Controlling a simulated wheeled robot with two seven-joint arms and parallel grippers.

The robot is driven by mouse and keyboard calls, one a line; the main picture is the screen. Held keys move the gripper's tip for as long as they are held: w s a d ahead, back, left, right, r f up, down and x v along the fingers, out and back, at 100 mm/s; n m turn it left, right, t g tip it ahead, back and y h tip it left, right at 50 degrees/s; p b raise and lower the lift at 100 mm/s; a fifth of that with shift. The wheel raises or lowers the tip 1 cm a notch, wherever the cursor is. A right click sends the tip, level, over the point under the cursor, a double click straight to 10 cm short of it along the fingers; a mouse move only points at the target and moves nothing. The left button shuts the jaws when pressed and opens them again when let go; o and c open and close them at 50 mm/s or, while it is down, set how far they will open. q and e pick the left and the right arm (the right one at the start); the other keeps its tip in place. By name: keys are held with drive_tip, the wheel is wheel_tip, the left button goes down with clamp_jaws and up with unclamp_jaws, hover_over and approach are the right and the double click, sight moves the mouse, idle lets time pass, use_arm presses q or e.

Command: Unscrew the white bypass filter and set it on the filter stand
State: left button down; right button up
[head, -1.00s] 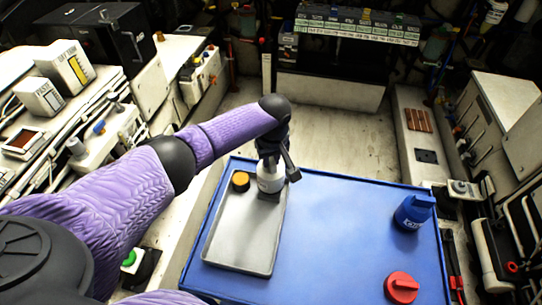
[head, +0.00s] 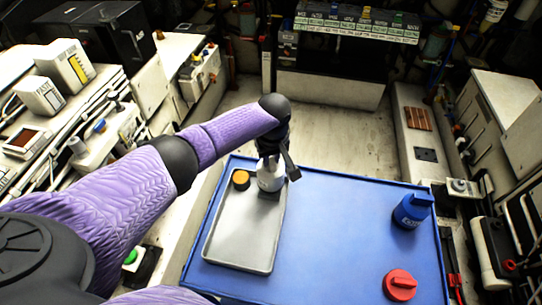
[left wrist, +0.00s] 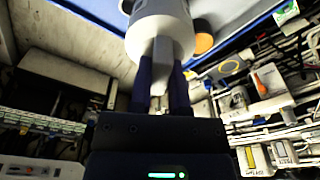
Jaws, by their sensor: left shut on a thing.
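The white filter (head: 270,181) is upright at the far end of the grey tray (head: 238,242), below my left gripper (head: 272,155). My left gripper is shut on it from above. In the left wrist view the white filter (left wrist: 160,32) shows at the top, with a narrow grey part between the fingers of my left gripper (left wrist: 162,80). A small dark piece shows just under the filter in the head view; I cannot tell whether it is the filter stand or whether the filter rests on it. My right gripper is not in view.
A dark round piece with an orange top (head: 241,180) stands on the tray, left of the filter. The tray lies on a blue table (head: 335,235). A blue container (head: 412,211) and a red cap (head: 400,285) stand at its right. The table's middle is clear.

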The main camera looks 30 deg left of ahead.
use_arm(q)
drive_tip(key=shift+r, duration=0.1)
drive_tip(key=shift+p, duration=0.3)
drive_tip(key=shift+f+b, duration=0.9)
drive_tip(key=shift+f, duration=0.45)
drive_tip(key=c, duration=0.5)
unclamp_jaws()
drive_tip(key=r+p, duration=0.1)
drive_tip(key=r, duration=0.2)
drive_tip(key=r+p, duration=0.2)
drive_tip(key=r, duration=0.1)
drive_tip(key=r+p, duration=0.1)
drive_tip(key=r, duration=0.3)
drive_tip(key=shift+s+d+p, duration=0.35)
drive_tip(key=shift+s+d, duration=0.05)
